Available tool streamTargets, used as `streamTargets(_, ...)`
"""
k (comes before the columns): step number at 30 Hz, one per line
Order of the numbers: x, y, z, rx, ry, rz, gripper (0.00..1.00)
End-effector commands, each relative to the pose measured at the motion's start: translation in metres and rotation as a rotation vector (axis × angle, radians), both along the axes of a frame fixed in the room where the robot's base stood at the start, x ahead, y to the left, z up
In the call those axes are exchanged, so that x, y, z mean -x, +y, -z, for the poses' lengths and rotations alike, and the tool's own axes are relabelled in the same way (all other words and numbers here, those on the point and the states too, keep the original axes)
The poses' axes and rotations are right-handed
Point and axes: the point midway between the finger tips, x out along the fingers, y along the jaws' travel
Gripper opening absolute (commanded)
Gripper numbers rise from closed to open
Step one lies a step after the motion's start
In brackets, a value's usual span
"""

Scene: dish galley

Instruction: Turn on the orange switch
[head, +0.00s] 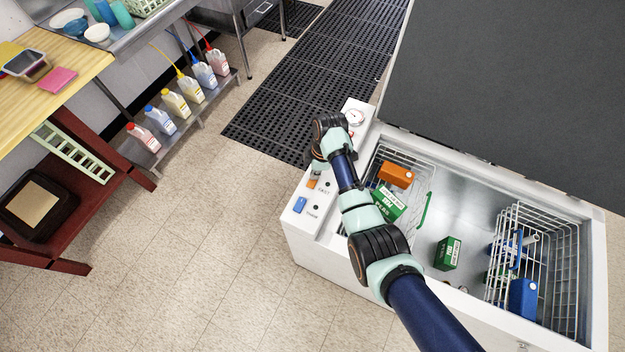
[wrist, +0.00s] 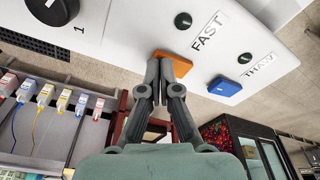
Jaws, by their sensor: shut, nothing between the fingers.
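The orange switch (wrist: 172,62) is on the white control panel (wrist: 225,30) of the chest freezer, beside the label FAST. In the wrist view, my gripper (wrist: 158,66) is shut and empty, with its fingertips at the orange switch; I cannot tell whether they touch it. In the head view, the orange switch (head: 312,183) shows partly beside my arm, and my gripper's fingers are mostly hidden behind the wrist. A dark round indicator (wrist: 183,20) sits by the orange switch. Whether the switch is on or off is not clear.
A blue switch (wrist: 224,87) labelled THAW sits beside the orange one. A round gauge (head: 354,117) is at the panel's far end. The open freezer (head: 470,215) holds wire baskets and boxes. Bottles (head: 176,105) stand on a low shelf at left.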

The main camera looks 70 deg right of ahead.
Motion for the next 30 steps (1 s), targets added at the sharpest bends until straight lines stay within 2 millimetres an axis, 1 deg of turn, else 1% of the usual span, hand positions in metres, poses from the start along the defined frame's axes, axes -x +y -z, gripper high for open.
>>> streamTargets(7,0.0,0.0,0.004,-0.001,0.0,0.0,0.0)
streamTargets(11,0.0,0.0,0.0,0.0,0.0,0.0,0.0)
streamTargets(30,0.0,0.0,-0.061,0.0,0.0,0.0,0.0)
